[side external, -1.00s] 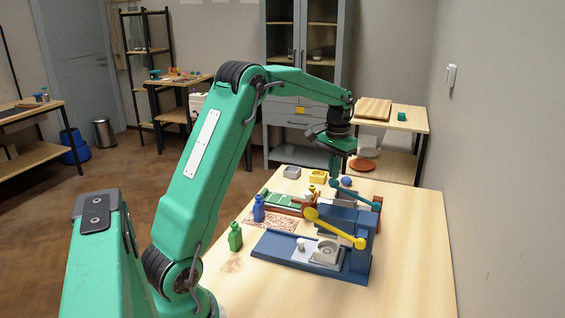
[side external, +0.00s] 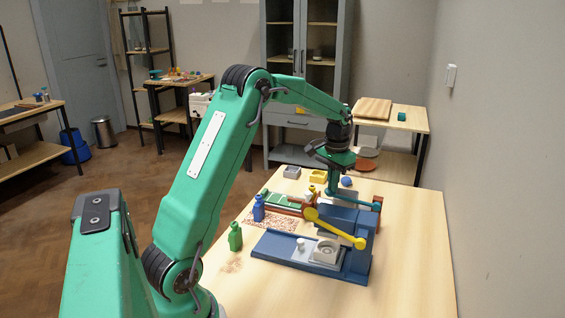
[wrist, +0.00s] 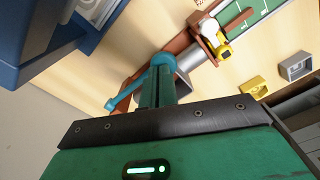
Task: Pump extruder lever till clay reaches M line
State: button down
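The extruder has a brown wooden frame (wrist: 192,50) and a teal lever (side external: 354,199) pivoted at its right end. My gripper (side external: 332,186) is over the free end of the lever. In the wrist view my gripper's fingers (wrist: 158,88) are close together and seem to touch the round lever end (wrist: 163,60) from above, not straddling it. A green board (wrist: 262,10) with white marks runs out from the extruder. A reddish-brown strip, seemingly clay (wrist: 236,20), lies on it. I cannot read which mark is M or how far the strip reaches.
A blue press (side external: 350,225) with a yellow lever (side external: 335,228) stands close in front. A blue bottle (side external: 258,208) and green bottle (side external: 235,237) stand left. The right tabletop is clear.

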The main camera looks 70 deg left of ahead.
jog(key=shift+f, duration=2.5)
jog(key=shift+r, duration=4.9)
jog(key=shift+r, duration=0.15)
notch_tip(320, 180, up, 5)
jog(key=shift+f, duration=0.15)
jog(key=shift+d, duration=0.1)
